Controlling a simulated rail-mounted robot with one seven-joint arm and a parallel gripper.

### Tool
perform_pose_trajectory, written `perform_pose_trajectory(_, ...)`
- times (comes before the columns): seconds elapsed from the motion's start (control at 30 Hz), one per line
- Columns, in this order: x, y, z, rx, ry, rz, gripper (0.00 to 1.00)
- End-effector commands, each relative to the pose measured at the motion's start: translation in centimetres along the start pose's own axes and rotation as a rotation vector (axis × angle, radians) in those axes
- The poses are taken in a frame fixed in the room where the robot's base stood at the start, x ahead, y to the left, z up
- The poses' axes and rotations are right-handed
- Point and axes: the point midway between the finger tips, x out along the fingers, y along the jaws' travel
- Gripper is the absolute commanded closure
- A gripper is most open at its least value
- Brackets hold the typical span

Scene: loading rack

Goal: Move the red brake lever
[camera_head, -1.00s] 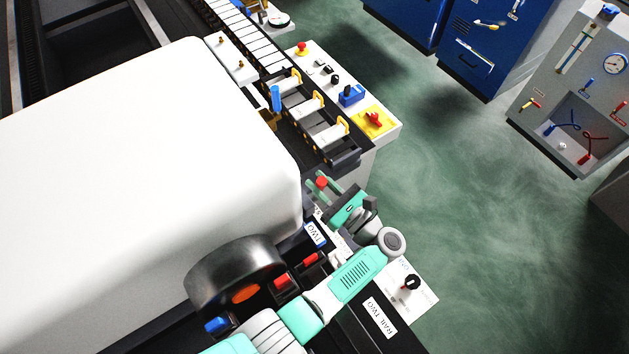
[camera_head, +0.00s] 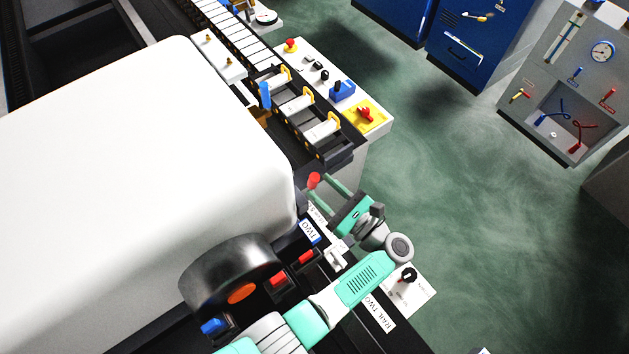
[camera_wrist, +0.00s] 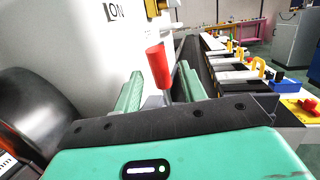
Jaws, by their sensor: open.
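The red brake lever (camera_head: 314,180) stands beside the white vehicle body at its lower right corner in the head view. Its red cylindrical grip (camera_wrist: 157,66) shows large and slightly tilted in the wrist view, with a pale part below it. My gripper (camera_head: 329,187) has two green fingers and is open. In the wrist view the gripper (camera_wrist: 160,80) has one finger to each side of the lever, with gaps between them and the red grip. In the head view the grip is near the fingertips. The lever's base is hidden.
The white body (camera_head: 130,190) and its dark wheel (camera_head: 232,280) lie close left of my gripper. Green floor (camera_head: 470,220) is open at the right.

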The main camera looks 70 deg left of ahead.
Motion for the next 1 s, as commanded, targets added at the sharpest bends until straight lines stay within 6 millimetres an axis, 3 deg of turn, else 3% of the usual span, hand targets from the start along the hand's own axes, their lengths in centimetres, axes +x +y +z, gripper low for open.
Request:
perform_pose_trajectory(0.1, -2.4, 0.0, -0.3, 0.0, 0.001, -0.002, 0.59)
perform_pose_trajectory(0.23, -3.8, 0.0, -0.1, 0.0, 0.0, -0.001, 0.59)
perform_pose_trajectory(0.9, -4.2, 0.0, 0.0, -0.003, 0.003, 0.0, 0.59)
perform_pose_trajectory(1.0, -5.0, -1.5, 0.7, -0.11, 0.097, -0.027, 0.59)
